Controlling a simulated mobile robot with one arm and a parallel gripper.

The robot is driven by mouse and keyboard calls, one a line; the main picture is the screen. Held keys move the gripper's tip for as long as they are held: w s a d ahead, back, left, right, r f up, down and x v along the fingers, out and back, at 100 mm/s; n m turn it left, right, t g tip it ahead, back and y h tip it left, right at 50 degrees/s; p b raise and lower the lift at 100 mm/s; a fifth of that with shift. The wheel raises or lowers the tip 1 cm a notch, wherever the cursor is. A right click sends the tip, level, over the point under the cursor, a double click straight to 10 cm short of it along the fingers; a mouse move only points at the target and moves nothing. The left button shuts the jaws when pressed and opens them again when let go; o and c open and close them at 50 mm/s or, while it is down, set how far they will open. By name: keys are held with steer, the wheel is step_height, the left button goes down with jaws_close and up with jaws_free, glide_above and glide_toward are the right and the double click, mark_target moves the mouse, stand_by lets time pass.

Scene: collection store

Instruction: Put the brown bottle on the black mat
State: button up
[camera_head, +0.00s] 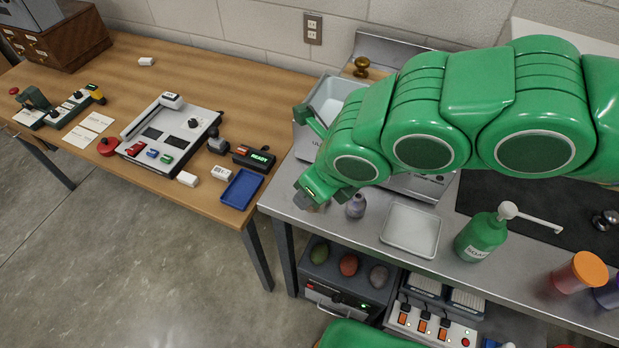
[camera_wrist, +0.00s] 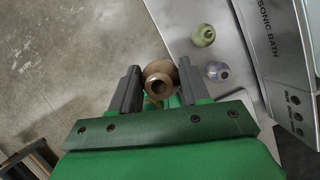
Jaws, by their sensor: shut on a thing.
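The brown bottle (camera_wrist: 158,76) is between the two fingers of my gripper (camera_wrist: 158,84) in the wrist view, its round mouth facing the camera. My gripper is shut on it. In the head view my gripper (camera_head: 308,194) is at the front left corner of the metal counter, and the bottle is mostly hidden there. A flat black area (camera_head: 500,190) lies on the right of the counter, partly behind my arm; I cannot tell whether it is the mat. Small dark squares (camera_head: 152,132) also show on a board on the wooden table.
A purple-grey bottle (camera_head: 356,206) stands beside my gripper; an olive one (camera_wrist: 203,35) shows in the wrist view. A white tray (camera_head: 411,231), a green soap bottle (camera_head: 482,237) and an orange-lidded jar (camera_head: 580,273) stand along the counter front. A blue tray (camera_head: 241,188) lies on the wooden table (camera_head: 230,70).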

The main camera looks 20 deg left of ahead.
steer(key=shift+s+d+r, duration=0.1)
steer(key=shift+s+d, duration=0.05)
steer(key=shift+s, duration=0.1)
steer(key=shift+r, duration=0.1)
